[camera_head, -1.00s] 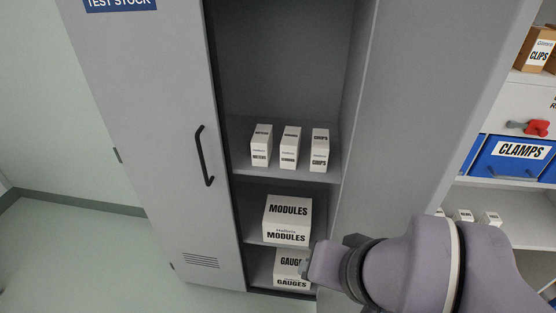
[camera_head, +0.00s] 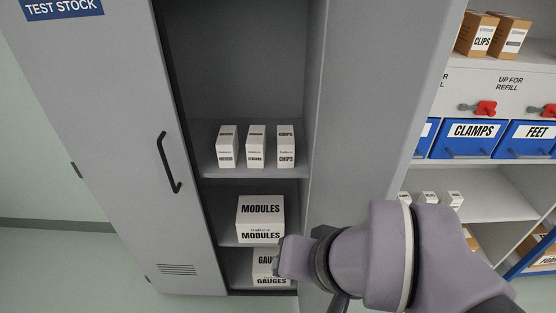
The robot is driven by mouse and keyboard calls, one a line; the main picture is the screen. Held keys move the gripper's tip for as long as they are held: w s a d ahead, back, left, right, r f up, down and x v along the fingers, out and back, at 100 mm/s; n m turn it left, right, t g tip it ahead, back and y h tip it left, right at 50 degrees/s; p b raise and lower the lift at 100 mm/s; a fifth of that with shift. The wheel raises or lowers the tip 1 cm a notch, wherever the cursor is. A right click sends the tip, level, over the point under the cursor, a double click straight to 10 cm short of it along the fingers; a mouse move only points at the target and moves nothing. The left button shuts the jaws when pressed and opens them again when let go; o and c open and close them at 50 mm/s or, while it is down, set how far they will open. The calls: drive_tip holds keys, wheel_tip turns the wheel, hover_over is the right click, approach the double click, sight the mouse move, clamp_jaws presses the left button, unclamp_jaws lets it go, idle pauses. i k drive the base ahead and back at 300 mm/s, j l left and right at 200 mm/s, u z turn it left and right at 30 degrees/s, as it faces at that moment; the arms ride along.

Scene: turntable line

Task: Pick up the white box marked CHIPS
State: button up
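The white box marked CHIPS (camera_head: 286,147) stands upright on the upper visible shelf of the open grey cabinet. It is the rightmost of three slim white boxes, with a small gap to the middle one. My purple arm reaches in from the lower right, in front of the cabinet's lower right part. Its visible end overlaps the GAUGES box in the picture, well below the CHIPS box. I cannot make out my gripper's fingers, and nothing held shows.
Two similar white boxes, the left (camera_head: 226,146) and the middle one (camera_head: 256,147), share the shelf. A larger MODULES box (camera_head: 260,219) and a partly hidden GAUGES box (camera_head: 266,268) stand below. The cabinet's handled door (camera_head: 110,150) is at left. Blue CLAMPS bin (camera_head: 474,139) stands at right.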

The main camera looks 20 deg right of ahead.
sight(286, 145)
drive_tip(key=i+j+u, duration=0.1)
drive_tip(key=j, duration=0.25)
drive_tip(key=i+j+u, duration=0.15)
drive_tip(key=i+u, duration=0.2)
drive_tip(key=i, duration=0.45)
